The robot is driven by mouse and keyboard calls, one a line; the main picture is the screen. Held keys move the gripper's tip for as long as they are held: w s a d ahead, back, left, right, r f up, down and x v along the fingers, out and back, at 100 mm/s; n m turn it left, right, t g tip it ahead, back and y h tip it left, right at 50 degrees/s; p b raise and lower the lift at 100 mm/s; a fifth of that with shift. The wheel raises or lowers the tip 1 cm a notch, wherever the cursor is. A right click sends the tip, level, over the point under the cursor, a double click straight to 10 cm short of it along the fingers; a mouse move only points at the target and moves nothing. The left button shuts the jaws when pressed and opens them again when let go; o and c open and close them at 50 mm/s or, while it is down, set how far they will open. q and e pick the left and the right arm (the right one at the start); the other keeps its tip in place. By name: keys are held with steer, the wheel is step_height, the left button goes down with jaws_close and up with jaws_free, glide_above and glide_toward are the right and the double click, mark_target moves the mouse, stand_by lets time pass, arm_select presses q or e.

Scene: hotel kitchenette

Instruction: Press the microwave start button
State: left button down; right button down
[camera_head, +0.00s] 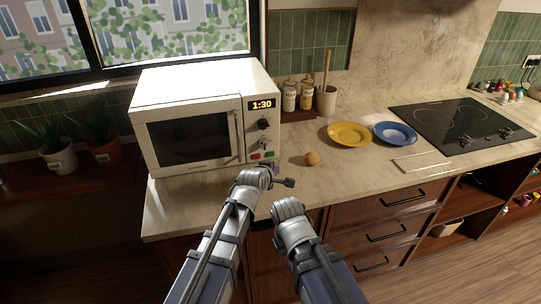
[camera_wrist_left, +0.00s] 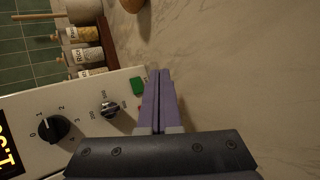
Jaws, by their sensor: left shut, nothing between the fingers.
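The white microwave (camera_head: 190,90) stands on the counter, its door closed and its display reading 1:30. Low on its control panel are a red button (camera_head: 255,156) and a green button (camera_head: 269,153). The green button (camera_wrist_left: 138,86) also shows in the left wrist view; the red one is mostly hidden behind the fingers there. My left gripper (camera_head: 275,170) is shut and empty, in front of the panel's lower right corner. In the wrist view its purple fingertips (camera_wrist_left: 158,74) lie just beside the green button; I cannot tell whether they touch. My right gripper's fingers are hidden.
An orange-brown round item (camera_head: 312,159) lies on the counter right of the microwave. Beyond are a yellow plate (camera_head: 349,133), a blue plate (camera_head: 395,133), spice jars (camera_head: 289,98) and a utensil pot (camera_head: 327,100). My right arm's wrist is close beside the left arm.

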mark_target(270, 154)
arm_select(q)
steer(key=shift+w+a, duration=0.25)
steer(key=shift+w, duration=0.6)
steer(key=shift+w+a, duration=0.2)
steer(key=shift+w, duration=0.65)
steer(key=shift+w+a, duration=0.25)
steer(key=shift+w, duration=0.6)
steer(key=shift+w, duration=0.1)
steer(key=shift+w+a, duration=0.1)
steer(key=shift+w, duration=0.2)
